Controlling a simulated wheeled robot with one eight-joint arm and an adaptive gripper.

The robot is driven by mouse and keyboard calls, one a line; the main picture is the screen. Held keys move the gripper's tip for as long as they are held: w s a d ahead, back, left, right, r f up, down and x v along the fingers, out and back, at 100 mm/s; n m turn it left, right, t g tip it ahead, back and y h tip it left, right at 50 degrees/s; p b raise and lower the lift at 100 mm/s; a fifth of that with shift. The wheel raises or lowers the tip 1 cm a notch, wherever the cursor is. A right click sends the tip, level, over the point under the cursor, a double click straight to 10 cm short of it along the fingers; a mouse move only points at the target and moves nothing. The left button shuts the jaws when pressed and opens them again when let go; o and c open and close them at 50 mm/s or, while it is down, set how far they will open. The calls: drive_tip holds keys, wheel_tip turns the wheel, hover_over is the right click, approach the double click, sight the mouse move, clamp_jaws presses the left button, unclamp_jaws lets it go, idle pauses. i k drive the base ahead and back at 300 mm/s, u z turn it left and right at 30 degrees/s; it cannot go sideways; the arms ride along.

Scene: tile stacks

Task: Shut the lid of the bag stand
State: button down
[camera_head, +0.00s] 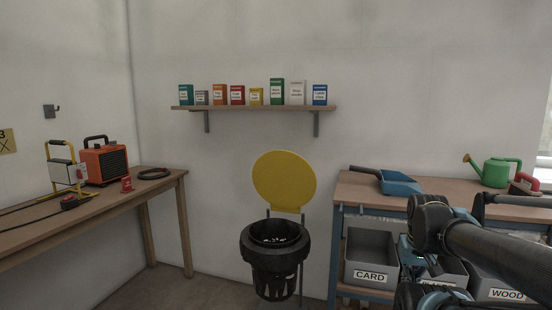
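The bag stand (275,262) is a black, ribbed round holder on a thin stand, in the lower middle of the head view against the wall. Its round yellow lid (284,181) stands up, open, hinged at the back of the rim. Some pale bits show inside the black opening. My dark arm links come in at the lower right, to the right of the stand and apart from it. I cannot make out my gripper's fingers in this view.
A wooden table (100,208) on the left holds an orange heater (105,164). A workbench (345,187) on the right carries a blue dustpan (398,184) and green watering can (494,172), with grey bins (370,258) below. A wall shelf (255,108) with small boxes hangs above the lid.

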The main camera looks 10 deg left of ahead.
sight(284, 179)
drive_tip(key=u, duration=0.55)
drive_tip(key=k, duration=0.7)
drive_tip(key=u, duration=0.95)
drive_tip(key=k, duration=0.6)
drive_tip(key=u, duration=0.5)
drive_tip(key=i, duration=0.85)
drive_tip(key=z, duration=0.8)
drive_tip(key=i, duration=1.2)
drive_tip(key=z, duration=0.7)
